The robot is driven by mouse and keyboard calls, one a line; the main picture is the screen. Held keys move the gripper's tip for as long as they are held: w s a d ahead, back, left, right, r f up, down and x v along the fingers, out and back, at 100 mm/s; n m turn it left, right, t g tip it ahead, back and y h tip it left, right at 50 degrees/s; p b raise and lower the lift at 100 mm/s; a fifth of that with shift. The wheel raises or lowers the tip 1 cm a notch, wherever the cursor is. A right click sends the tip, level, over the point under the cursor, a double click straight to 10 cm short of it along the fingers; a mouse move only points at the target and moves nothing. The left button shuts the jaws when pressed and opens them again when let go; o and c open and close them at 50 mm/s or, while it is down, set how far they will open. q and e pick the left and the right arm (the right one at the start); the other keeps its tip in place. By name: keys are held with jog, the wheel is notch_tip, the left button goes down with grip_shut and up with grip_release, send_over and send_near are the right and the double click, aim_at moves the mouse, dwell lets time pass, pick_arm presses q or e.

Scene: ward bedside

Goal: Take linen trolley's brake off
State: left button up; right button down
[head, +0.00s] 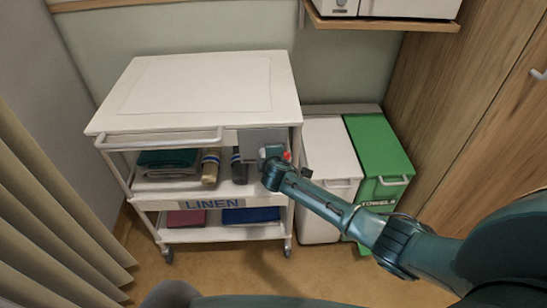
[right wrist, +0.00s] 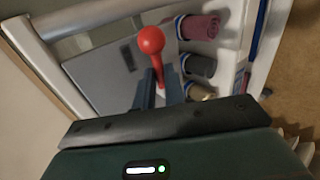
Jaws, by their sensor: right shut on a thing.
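The white linen trolley (head: 200,82) stands against the wall, with a LINEN label on its front. A grey plate (head: 262,137) is fixed at its right front, below the top; it also shows in the right wrist view (right wrist: 105,65). The brake lever, with a red ball knob (right wrist: 151,40), stands out from this plate; the knob also shows in the head view (head: 287,156). My right gripper (head: 271,153) is at the plate, and its fingers (right wrist: 160,86) are shut on the lever's stem below the knob. My left gripper is not in view.
A white bin (head: 331,165) and a green TOWELS bin (head: 378,150) stand close to the trolley's right. Rolled and folded linen (head: 168,158) lies on its shelves. A curtain (head: 50,210) hangs at left, a wooden cabinet (head: 465,110) stands at right. The floor in front is clear.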

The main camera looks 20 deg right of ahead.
jog(key=c, duration=1.5)
grip_release()
jog(key=p+v, duration=0.1)
jog(key=v, duration=1.2)
jog(key=shift+p, duration=0.4)
